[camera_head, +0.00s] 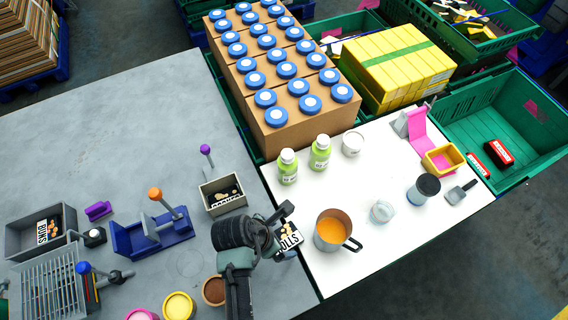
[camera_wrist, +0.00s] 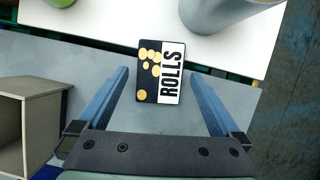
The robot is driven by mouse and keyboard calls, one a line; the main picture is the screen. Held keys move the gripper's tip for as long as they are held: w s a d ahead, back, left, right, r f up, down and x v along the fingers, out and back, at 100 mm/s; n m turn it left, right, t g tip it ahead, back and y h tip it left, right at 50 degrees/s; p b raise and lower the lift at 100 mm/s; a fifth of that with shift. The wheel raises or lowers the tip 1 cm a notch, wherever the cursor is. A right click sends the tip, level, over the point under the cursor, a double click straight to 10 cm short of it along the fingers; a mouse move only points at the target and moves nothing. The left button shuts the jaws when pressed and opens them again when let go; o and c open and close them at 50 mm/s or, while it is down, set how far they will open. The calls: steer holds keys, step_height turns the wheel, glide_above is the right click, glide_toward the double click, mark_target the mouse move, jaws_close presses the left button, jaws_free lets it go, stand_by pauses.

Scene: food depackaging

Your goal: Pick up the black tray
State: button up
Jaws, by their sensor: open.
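A small flat black-and-white pack marked ROLLS (camera_wrist: 162,72), with pictures of rolls, is the dark item closest to my gripper. It also shows in the head view (camera_head: 290,238), by the edge of the white table, partly hidden by my gripper (camera_head: 284,222). In the wrist view my gripper (camera_wrist: 161,80) is open, with one finger on each side of the pack and a gap on both sides. I cannot tell its height above the pack. A black item with a red label (camera_head: 498,152) lies in the green crate (camera_head: 545,150) at the right.
An orange-filled metal pot (camera_head: 332,232) stands right of my gripper. Two green bottles (camera_head: 320,153) stand behind it. A grey open box (camera_head: 222,194) stands to its left, and a blue fixture (camera_head: 150,236) stands farther left. The grey table's (camera_head: 110,120) far part is clear.

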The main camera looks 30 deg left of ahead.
steer(key=shift+w+d+f, duration=0.1)
steer(key=shift+w+f, duration=0.15)
steer(key=shift+f, duration=0.4)
steer(key=shift+c, duration=0.2)
steer(key=c, duration=1.3)
